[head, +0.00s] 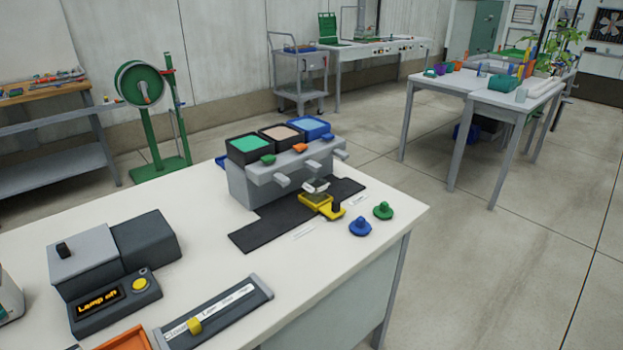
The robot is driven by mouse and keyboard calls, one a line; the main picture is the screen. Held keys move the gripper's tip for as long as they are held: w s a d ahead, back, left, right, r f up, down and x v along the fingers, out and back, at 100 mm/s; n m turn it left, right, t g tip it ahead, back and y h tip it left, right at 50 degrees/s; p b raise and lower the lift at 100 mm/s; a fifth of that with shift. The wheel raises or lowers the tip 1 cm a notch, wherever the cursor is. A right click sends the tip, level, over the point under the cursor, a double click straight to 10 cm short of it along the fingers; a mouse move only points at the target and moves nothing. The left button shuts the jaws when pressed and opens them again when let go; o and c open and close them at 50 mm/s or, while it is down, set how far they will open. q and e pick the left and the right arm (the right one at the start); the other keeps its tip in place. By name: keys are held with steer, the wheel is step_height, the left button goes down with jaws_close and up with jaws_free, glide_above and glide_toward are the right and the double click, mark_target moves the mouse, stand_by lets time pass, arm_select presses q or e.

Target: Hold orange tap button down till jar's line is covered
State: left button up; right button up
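A grey dispenser block (262,190) stands on the near white table with three spouts along its front. Its orange tap button (300,148) is in the middle, between a green button (268,160) and a blue button (327,138). A small pale jar (316,186) stands below and in front of the middle spout (313,166), at a yellow holder (322,206) on a black mat (268,232). The jar's line and liquid level are too small to tell. Neither of my grippers is in view, and nothing touches the orange button.
Green, peach and blue-topped tanks sit on the dispenser. A blue knobbed piece (360,227) and a green one (383,211) lie right of the mat. A box reading "Lamp on" (98,302) and a slider panel (215,312) are in front. The table's right edge is close.

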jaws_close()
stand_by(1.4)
